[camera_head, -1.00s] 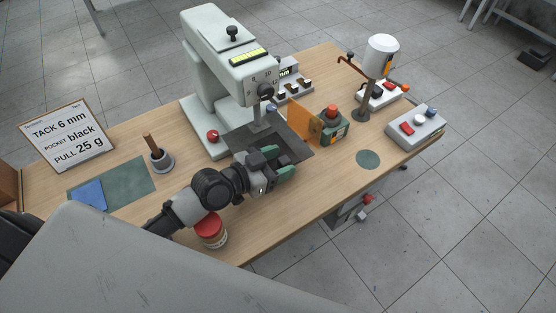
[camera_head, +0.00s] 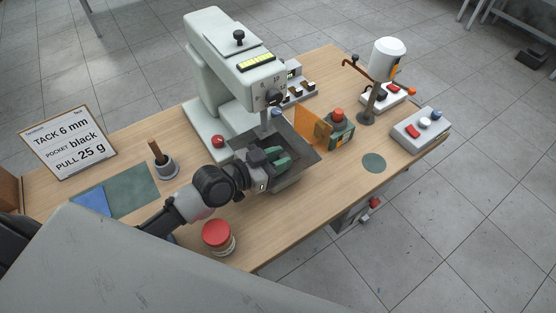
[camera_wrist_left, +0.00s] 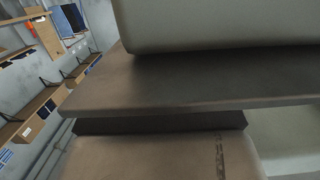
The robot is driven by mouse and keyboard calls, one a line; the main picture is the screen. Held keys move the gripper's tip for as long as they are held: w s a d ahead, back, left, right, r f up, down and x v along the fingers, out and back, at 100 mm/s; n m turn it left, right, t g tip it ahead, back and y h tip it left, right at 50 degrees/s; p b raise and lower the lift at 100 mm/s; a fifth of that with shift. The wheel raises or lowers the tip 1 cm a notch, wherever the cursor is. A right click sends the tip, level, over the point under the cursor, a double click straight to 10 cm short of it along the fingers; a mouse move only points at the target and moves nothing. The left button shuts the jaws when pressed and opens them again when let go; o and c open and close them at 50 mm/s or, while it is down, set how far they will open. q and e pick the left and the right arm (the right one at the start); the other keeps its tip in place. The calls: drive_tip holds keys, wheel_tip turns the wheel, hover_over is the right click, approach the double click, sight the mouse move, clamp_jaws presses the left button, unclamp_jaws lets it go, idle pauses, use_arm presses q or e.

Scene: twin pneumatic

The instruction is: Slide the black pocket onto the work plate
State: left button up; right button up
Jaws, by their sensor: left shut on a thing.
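The work plate (camera_head: 304,150) is a dark flat plate under the head of the pale sewing machine (camera_head: 232,80). My left gripper (camera_head: 277,161), with green fingers, is at the plate's near edge and is shut. The black pocket cannot be told apart from the dark plate and fingers in the head view. In the left wrist view a broad plate with a dark edge (camera_wrist_left: 190,92) crosses the middle. A dark band (camera_wrist_left: 160,123) lies below it, above a brownish surface; I cannot tell whether that band is the pocket. My right gripper is not in view.
An orange guard (camera_head: 312,125) and a box with a red button (camera_head: 340,125) stand right of the plate. A red-lidded jar (camera_head: 217,237) stands near the front edge, beside my left arm.

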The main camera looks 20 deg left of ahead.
use_arm(q)
drive_tip(key=shift+w+a, duration=0.15)
drive_tip(key=shift+a, duration=0.15)
drive_tip(key=shift+d, duration=0.15)
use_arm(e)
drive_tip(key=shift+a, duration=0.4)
use_arm(q)
drive_tip(key=o, duration=1)
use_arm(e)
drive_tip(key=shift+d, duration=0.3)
use_arm(q)
drive_tip(key=b+v, duration=0.1)
drive_tip(key=v, duration=1)
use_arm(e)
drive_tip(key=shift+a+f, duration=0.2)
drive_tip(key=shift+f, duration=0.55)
use_arm(q)
drive_tip(key=shift+d, duration=0.1)
